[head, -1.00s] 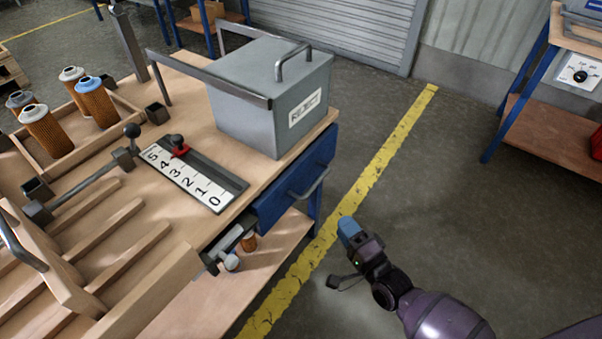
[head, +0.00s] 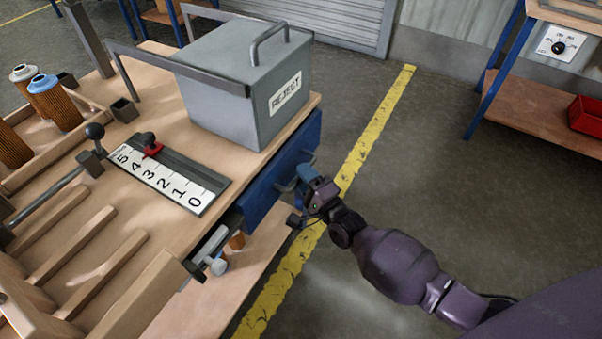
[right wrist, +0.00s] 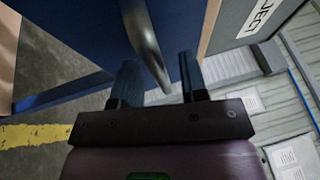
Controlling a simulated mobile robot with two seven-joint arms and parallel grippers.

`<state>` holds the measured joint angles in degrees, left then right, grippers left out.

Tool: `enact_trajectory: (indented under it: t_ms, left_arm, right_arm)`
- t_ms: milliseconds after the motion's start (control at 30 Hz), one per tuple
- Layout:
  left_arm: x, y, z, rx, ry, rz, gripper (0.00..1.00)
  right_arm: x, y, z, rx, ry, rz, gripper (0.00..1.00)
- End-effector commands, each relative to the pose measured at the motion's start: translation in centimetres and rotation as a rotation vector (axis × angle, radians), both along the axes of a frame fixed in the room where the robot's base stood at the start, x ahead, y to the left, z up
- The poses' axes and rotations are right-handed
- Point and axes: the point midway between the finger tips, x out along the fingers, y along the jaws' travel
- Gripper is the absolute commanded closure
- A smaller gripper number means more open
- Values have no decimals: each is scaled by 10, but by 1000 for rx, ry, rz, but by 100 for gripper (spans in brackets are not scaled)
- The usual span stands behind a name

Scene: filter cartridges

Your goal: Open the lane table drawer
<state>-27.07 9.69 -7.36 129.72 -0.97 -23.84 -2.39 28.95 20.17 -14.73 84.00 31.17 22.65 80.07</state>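The lane table (head: 185,265) stands at the left with a wooden top. Its blue drawer front (head: 262,198) faces right, below the tabletop edge, and looks shut. A grey bar handle (head: 284,187) is on the drawer front; it also shows in the right wrist view (right wrist: 143,38). My right gripper (head: 305,177) is at the handle. In the right wrist view its two fingers (right wrist: 158,76) are apart, with the end of the handle between them. I cannot tell if either finger touches it. My left gripper is not in view.
A grey REJECT box (head: 235,95) stands on the tabletop above the drawer. A numbered scale (head: 165,180) with a red slider lies beside it. Filter cartridges (head: 55,103) stand at the far left.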

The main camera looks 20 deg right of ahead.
Motion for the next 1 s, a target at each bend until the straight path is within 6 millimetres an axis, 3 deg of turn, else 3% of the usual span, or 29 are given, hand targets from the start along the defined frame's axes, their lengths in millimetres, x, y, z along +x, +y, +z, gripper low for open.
enact_trajectory:
  t_ms: [433, 700, 1000]
  left_arm:
    - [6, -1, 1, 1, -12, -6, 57]
    - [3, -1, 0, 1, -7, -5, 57]
    - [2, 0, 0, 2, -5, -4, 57]
  right_arm:
    - [9, 3, 2, 0, 1, 0, 60]
    - [9, 3, 2, 0, 1, 0, 100]
    - [8, 2, 2, 0, 1, 0, 100]
